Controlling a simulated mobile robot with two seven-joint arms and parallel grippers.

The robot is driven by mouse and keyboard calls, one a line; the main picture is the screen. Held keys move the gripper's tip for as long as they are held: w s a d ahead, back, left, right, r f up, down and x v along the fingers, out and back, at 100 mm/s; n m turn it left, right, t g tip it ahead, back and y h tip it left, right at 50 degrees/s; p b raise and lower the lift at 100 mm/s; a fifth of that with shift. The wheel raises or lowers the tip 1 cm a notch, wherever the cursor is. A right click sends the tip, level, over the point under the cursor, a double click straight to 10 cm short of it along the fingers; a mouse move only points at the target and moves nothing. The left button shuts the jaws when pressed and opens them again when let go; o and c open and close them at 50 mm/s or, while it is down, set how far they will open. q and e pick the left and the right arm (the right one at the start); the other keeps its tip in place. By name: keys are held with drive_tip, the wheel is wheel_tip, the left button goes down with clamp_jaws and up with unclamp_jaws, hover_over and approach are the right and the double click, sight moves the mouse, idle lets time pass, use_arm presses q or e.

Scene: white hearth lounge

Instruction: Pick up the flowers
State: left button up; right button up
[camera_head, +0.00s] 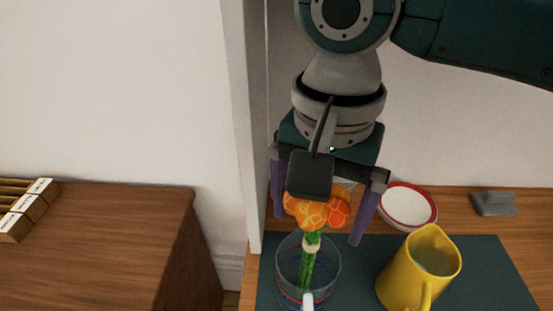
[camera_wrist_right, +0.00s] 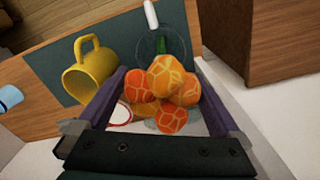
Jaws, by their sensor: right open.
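The flowers (camera_head: 320,214) have orange patterned heads and a green stem. They stand upright in a clear glass (camera_head: 328,262) on a dark mat. My right gripper (camera_head: 318,228) comes down from above with its purple fingers open, one on each side of the flower heads. In the right wrist view the flower heads (camera_wrist_right: 172,90) lie between the two open fingers (camera_wrist_right: 165,85), with the glass (camera_wrist_right: 172,45) beyond them. A dark block on the wrist hides part of the flowers in the head view. My left gripper is not in view.
A yellow pitcher (camera_head: 408,280) stands right of the glass on the dark mat (camera_head: 490,280). A red-rimmed white bowl (camera_head: 408,206) and a small grey object (camera_head: 494,204) are behind. Another wooden cabinet (camera_head: 110,235) is at left, beyond a gap.

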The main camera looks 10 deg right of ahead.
drive_tip(key=shift+f, duration=0.3)
clamp_jaws()
idle(0.6)
